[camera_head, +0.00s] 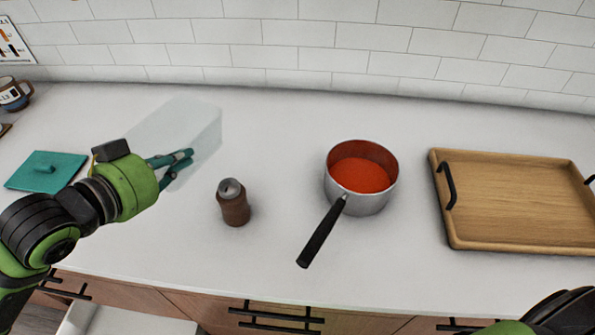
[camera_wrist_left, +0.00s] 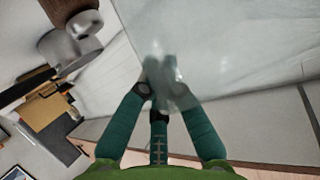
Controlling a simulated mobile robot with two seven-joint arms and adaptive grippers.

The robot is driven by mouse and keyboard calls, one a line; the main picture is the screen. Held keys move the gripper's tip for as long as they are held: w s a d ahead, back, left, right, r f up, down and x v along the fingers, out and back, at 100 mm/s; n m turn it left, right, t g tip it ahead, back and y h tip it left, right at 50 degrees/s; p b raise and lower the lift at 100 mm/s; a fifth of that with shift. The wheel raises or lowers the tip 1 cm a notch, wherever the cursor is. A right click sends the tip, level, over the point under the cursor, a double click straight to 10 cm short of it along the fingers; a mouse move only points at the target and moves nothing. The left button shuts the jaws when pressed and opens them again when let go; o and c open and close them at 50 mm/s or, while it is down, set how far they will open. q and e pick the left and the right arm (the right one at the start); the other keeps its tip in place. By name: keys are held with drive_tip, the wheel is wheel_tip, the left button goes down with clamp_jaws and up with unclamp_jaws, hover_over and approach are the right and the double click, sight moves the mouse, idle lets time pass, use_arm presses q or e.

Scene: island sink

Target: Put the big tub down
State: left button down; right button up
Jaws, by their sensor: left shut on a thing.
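The big tub (camera_head: 203,121) is a clear, see-through box at the left of the counter in the head view. My left gripper (camera_head: 182,160) is shut on the near side of the tub. In the left wrist view the tub (camera_wrist_left: 215,40) fills the upper middle, and the fingers (camera_wrist_left: 160,95) meet at its wall. I cannot tell whether the tub's base touches the counter. My right gripper is not in view; only part of my right arm shows at the bottom right.
A teal lid (camera_head: 62,172) lies left of my left arm. A brown shaker (camera_head: 234,206) stands right of the gripper. A pot (camera_head: 362,198) of red sauce, its handle toward the front, and a wooden tray (camera_head: 520,240) are further right. The white counter (camera_head: 270,130) is clear between tub and pot.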

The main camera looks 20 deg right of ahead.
sight(157, 154)
use_arm(q)
drive_tip(key=shift+s+a, duration=0.1)
drive_tip(key=shift+a, duration=0.2)
drive_tip(key=shift+w+a+f, duration=0.7)
drive_tip(key=shift+w, duration=0.25)
drive_tip(key=w+a+f, duration=0.1)
drive_tip(key=w, duration=0.1)
drive_tip(key=w+a+f+p, duration=0.1)
drive_tip(key=w+f, duration=0.1)
drive_tip(key=w, duration=0.1)
drive_tip(key=w+a+f, duration=0.2)
drive_tip(key=w, duration=0.1)
drive_tip(key=shift+f, duration=0.1)
wheel_tip(157, 154, down, 4)
drive_tip(key=shift+r+p, duration=0.1)
drive_tip(key=shift+p, duration=0.55)
drive_tip(key=shift+f, duration=0.2)
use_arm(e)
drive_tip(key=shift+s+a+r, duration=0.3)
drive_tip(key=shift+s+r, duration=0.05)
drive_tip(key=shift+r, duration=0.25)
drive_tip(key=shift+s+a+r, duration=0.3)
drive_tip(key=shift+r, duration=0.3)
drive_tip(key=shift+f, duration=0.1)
use_arm(q)
drive_tip(key=shift+f, duration=0.2)
drive_tip(key=c, duration=1.4)
unclamp_jaws()
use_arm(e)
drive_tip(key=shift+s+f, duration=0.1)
